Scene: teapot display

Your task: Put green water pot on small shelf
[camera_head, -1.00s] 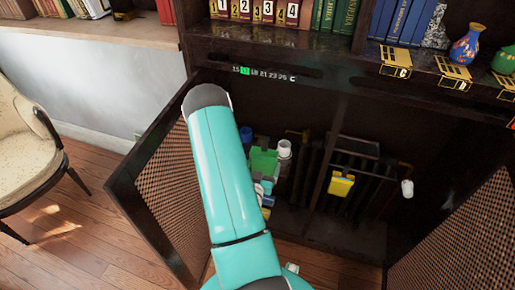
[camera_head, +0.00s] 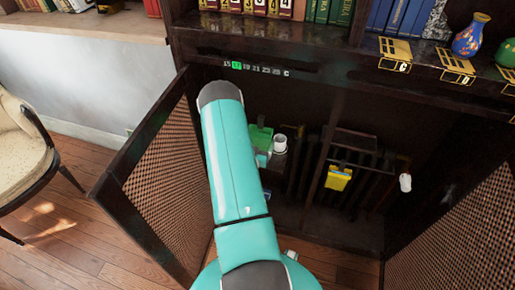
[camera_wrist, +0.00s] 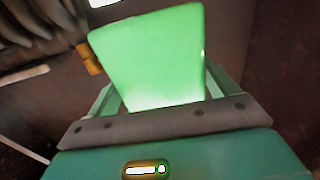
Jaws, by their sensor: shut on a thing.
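The green water pot (camera_head: 261,137) shows in the head view inside the open dark cabinet, left of a white cylinder. In the wrist view the pot (camera_wrist: 150,50) is a bright green, flared block filling the upper middle. My gripper (camera_wrist: 160,92) is shut on it, with a finger at each side of its lower part. In the head view my teal arm hides part of the pot and most of the gripper. A small rack-like shelf (camera_head: 356,139) stands inside the cabinet on the right; I cannot tell whether it is the named small shelf.
The white cylinder (camera_head: 280,143) is close to the pot. A yellow tag (camera_head: 338,178) hangs at the rack. Open mesh doors (camera_head: 165,190) flank the cabinet on both sides. Books, a blue vase (camera_head: 470,36) and a green vase (camera_head: 506,52) stand on the ledge above.

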